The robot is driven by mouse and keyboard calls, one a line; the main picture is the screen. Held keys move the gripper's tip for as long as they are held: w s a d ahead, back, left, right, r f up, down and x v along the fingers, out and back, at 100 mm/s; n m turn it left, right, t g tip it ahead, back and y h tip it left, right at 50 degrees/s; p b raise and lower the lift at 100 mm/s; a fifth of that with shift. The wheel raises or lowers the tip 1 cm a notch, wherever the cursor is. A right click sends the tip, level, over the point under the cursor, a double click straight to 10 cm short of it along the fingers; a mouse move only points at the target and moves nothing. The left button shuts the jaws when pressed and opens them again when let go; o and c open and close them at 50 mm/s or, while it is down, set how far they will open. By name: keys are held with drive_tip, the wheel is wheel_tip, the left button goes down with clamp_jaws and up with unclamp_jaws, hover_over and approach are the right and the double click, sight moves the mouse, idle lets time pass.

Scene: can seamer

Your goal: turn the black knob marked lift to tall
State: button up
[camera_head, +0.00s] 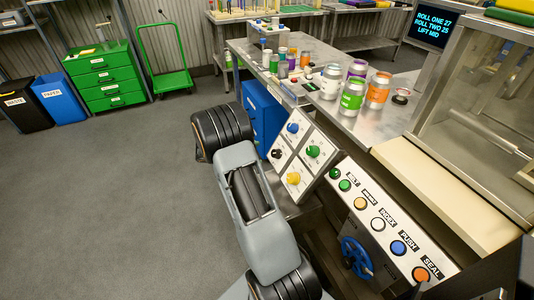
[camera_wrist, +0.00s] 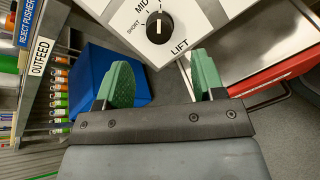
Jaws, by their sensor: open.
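The black lift knob (camera_wrist: 159,27) shows in the wrist view at top centre, on a white panel with the printed words LIFT, SHORT and part of MID; a tall mark is not visible. The knob has a white pointer line. In the head view the small black knob (camera_head: 277,153) is on the left of the tilted panel. The gripper is not clearly visible in the head view.
Blue (camera_head: 292,128), green (camera_head: 313,151) and yellow (camera_head: 293,178) knobs share the panel. A button strip (camera_head: 378,224) and blue handwheel (camera_head: 356,256) stand to the right. Cans (camera_head: 351,94) stand on the steel table behind. Open floor (camera_head: 120,200) lies left.

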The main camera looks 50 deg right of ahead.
drive_tip(key=v, duration=0.6)
idle(0.5)
